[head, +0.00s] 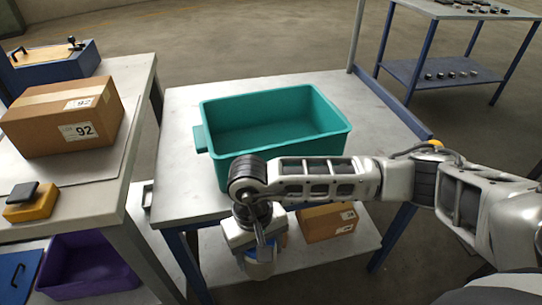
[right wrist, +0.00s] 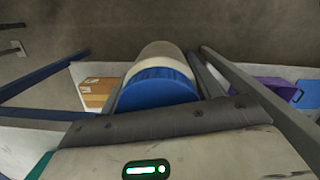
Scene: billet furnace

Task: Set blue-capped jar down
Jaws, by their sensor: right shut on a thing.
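The blue-capped jar (right wrist: 158,92) is between the fingers of my right gripper (right wrist: 165,78), which is shut on it. In the right wrist view the blue cap faces the camera and the cream body extends beyond it. In the head view my right gripper (head: 258,248) points down in front of the table's near edge, and the pale jar (head: 260,270) shows below it, partly hidden by the gripper. The jar appears in the air, beside the table and near the lower shelf. My left gripper is not in view.
A teal bin (head: 205,140) stands on the grey table (head: 180,110). A cardboard box (head: 325,224) sits on the lower shelf (head: 300,258). At left, a bench (head: 125,75) holds a box labelled 92 (head: 50,125); a purple bin (head: 90,262) is below.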

